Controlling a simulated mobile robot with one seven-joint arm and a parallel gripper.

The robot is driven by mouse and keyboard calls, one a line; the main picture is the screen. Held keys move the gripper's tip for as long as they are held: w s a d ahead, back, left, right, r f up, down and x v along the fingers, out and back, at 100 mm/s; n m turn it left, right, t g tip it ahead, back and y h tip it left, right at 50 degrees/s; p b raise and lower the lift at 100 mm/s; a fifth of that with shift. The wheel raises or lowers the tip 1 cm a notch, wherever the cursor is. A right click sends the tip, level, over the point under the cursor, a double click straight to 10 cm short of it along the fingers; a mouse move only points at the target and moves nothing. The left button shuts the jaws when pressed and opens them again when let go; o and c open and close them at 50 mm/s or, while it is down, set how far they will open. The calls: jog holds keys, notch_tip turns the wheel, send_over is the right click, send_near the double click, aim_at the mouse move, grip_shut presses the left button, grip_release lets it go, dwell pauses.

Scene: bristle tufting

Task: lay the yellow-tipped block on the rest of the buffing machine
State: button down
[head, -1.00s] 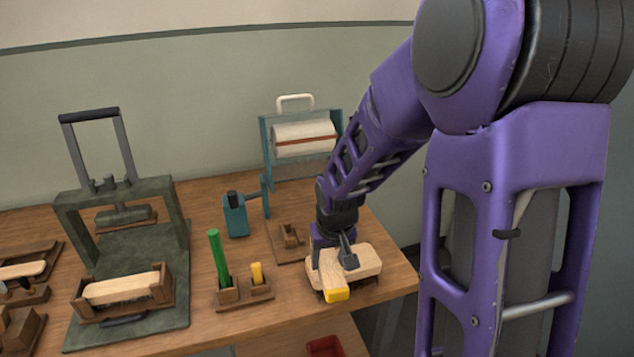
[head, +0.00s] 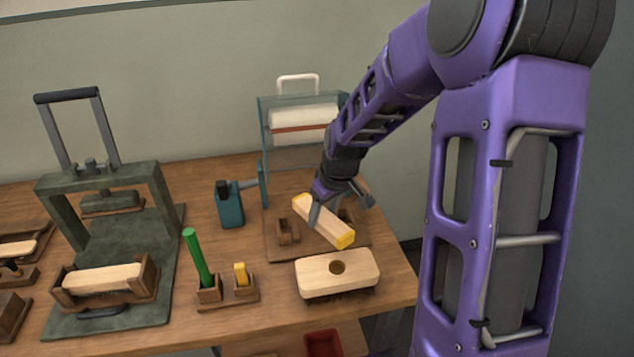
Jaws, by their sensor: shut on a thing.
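My gripper (head: 325,208) is shut on the yellow-tipped block (head: 325,224), a pale wooden bar with yellow ends. The block is held slantwise, its near yellow end toward the lower right. It is over the brown rest board (head: 278,251) in front of the buffing machine, whose white roller (head: 303,119) sits in a teal frame beside a teal motor (head: 230,207). One notched wooden support (head: 288,231) shows left of the block; another, right of it, is partly hidden. I cannot tell whether the block touches the supports.
A dark green press (head: 110,215) with a wooden tray fills the left.

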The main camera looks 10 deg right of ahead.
jog(key=w+r+n+g+y+p, duration=0.1)
jog(key=w+r+n+g+y, duration=0.15)
jog(key=w+n, duration=0.75)
jog(key=shift+s+d+f+n+h+b, duration=0.1)
jog(key=shift+s+f+n+b, duration=0.35)
jog(key=shift+f, duration=0.45)
jog(key=shift+s+f+n+h+b, duration=0.2)
jog(key=shift+f+n+b, duration=0.3)
jog(key=shift+f, duration=0.45)
jog(key=shift+s+d+f+n+h+b, duration=0.1)
jog(key=shift+s+f+n+b, duration=0.4)
jog(key=shift+f, duration=0.4)
jog(key=shift+w, duration=0.1)
jog(key=shift+f+b, duration=1.3)
jog(key=shift+f, duration=0.8)
jog(key=shift+f, duration=0.35)
grip_release()
